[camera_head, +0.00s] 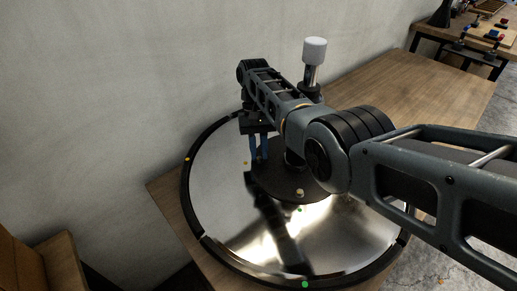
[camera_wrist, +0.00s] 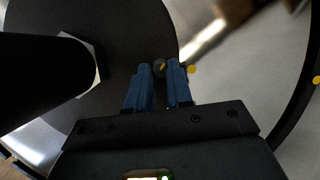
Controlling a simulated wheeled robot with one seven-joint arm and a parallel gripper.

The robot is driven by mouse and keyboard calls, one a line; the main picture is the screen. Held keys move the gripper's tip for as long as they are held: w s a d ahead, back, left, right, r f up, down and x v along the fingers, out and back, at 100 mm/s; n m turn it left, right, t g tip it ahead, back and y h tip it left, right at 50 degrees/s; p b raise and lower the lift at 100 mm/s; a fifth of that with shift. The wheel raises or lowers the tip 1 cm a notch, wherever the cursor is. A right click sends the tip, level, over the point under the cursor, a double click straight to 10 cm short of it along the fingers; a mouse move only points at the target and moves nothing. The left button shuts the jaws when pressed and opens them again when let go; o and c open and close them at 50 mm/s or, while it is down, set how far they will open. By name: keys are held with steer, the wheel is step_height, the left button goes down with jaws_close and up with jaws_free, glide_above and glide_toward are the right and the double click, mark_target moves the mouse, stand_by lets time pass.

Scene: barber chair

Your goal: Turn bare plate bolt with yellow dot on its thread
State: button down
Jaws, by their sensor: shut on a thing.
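My gripper (camera_head: 258,158) points down with blue fingers at the left edge of the black round plate (camera_head: 270,185) on the chrome base. In the wrist view my gripper (camera_wrist: 162,72) is shut on a small dark bolt (camera_wrist: 159,66) with a yellow mark on top, close to the plate's edge. A yellow dot (camera_wrist: 191,69) lies on the chrome just beside the fingers; it also shows in the head view (camera_head: 246,162). The fingers hide this bolt in the head view. Another bolt (camera_head: 300,192), pale-topped, stands at the plate's front near a green dot (camera_head: 300,209).
A post with a white top (camera_head: 315,50) rises behind my arm; a thick black column (camera_wrist: 40,80) stands left of the fingers. The base's black rim (camera_head: 187,190) carries yellow and green dots. The base rests on a wooden table (camera_head: 440,90) beside a wall.

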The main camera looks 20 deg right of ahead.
stand_by(0.3)
steer(key=c, duration=1)
jaws_free()
steer(key=shift+b+v, duration=0.75)
steer(key=shift+v, duration=3.15)
